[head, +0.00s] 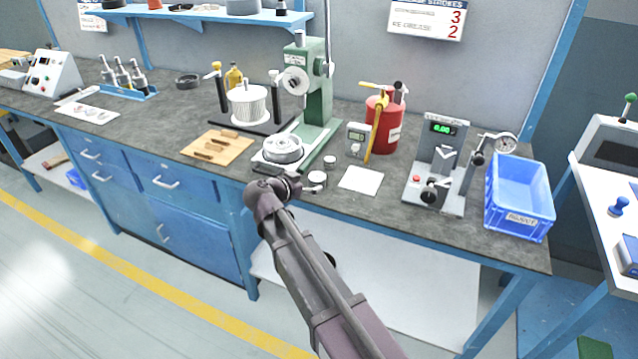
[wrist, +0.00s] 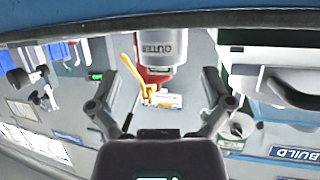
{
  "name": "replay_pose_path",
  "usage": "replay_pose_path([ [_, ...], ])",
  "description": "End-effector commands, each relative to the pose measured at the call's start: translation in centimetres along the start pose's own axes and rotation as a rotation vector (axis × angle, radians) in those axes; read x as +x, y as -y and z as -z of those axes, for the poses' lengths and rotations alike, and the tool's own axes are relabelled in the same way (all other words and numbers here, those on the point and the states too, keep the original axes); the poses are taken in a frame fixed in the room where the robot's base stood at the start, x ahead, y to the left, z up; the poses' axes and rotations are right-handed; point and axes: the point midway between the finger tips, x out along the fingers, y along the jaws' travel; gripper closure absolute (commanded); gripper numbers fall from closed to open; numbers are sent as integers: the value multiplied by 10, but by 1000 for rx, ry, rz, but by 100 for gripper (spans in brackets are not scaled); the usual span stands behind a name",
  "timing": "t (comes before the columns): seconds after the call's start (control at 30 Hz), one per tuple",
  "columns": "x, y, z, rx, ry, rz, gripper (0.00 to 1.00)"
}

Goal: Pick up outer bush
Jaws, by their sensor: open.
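The outer bush is a short pale-grey cylinder (head: 317,180) near the front edge of the bench, just right of my gripper in the head view. In the wrist view the bush (wrist: 163,42) shows large with the letters OUTER on its side. My gripper (head: 288,187) is low over the bench's front edge. In the wrist view its two fingers (wrist: 159,80) are spread apart with nothing between them.
A second small cylinder (head: 329,162) stands just behind the bush. The green press (head: 316,90) and its round fixture (head: 283,148) are close at left. A white card (head: 361,180), red canister (head: 384,125), grey gauge stand (head: 440,165) and blue bin (head: 519,197) are to the right.

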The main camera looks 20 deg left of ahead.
Motion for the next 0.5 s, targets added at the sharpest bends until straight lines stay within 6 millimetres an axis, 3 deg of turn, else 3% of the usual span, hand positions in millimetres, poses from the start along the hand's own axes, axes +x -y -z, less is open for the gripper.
replay_pose_path([
  [0.27,5,1,-1,0,0,0,0],
  [0.5,30,4,-4,-1,0,-1,0],
])
